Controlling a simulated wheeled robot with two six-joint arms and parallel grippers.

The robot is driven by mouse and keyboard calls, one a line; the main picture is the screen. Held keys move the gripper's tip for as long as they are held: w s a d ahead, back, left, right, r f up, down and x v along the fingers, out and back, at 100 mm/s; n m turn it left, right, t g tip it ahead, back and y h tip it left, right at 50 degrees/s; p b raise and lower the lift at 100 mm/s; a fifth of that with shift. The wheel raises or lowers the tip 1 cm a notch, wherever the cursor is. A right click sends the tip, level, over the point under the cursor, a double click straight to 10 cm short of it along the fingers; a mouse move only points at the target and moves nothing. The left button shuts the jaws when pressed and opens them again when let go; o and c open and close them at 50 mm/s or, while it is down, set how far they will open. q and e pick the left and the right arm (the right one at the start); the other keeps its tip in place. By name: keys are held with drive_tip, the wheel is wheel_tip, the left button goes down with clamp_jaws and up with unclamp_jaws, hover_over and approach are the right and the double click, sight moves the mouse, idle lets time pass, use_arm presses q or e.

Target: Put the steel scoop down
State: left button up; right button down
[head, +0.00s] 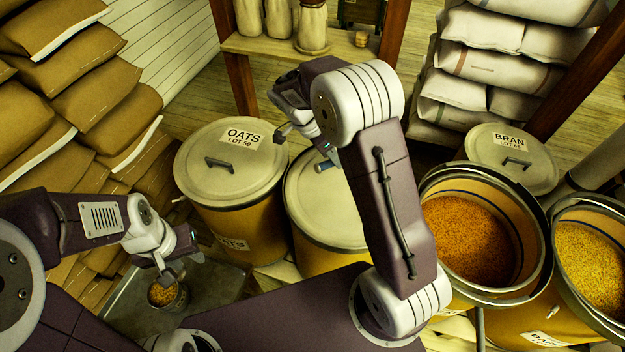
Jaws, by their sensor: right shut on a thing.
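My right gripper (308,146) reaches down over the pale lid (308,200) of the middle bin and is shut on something. A short grey-blue metal piece (325,166) shows just under it, above or on that lid. It looks like part of the steel scoop; the rest is hidden behind my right arm, and I cannot tell whether it touches the lid. My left gripper (178,270) looks open, low at the left, right above a small pail of grain (163,294).
A lidded oats bin (205,185) stands left of the middle bin. Two open grain bins (470,235) (592,262) stand at the right, with a lidded bran bin (480,145) behind. Sacks (85,95) are stacked left, more (505,60) at the back right.

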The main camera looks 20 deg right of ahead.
drive_tip(key=a+f, duration=0.2)
drive_tip(key=a, duration=0.1)
drive_tip(key=w+a+f, duration=0.1)
drive_tip(key=a+f, duration=0.1)
drive_tip(key=a, duration=0.1)
drive_tip(key=w+a+f, duration=0.1)
drive_tip(key=a+f, duration=0.1)
drive_tip(key=a, duration=0.2)
drive_tip(key=shift+d+f, duration=0.1)
drive_tip(key=shift+f, duration=2.05)
drive_tip(key=c, duration=1.3)
unclamp_jaws()
drive_tip(key=shift+r, duration=0.2)
drive_tip(key=p+v, duration=0.1)
drive_tip(key=v, duration=1.1)
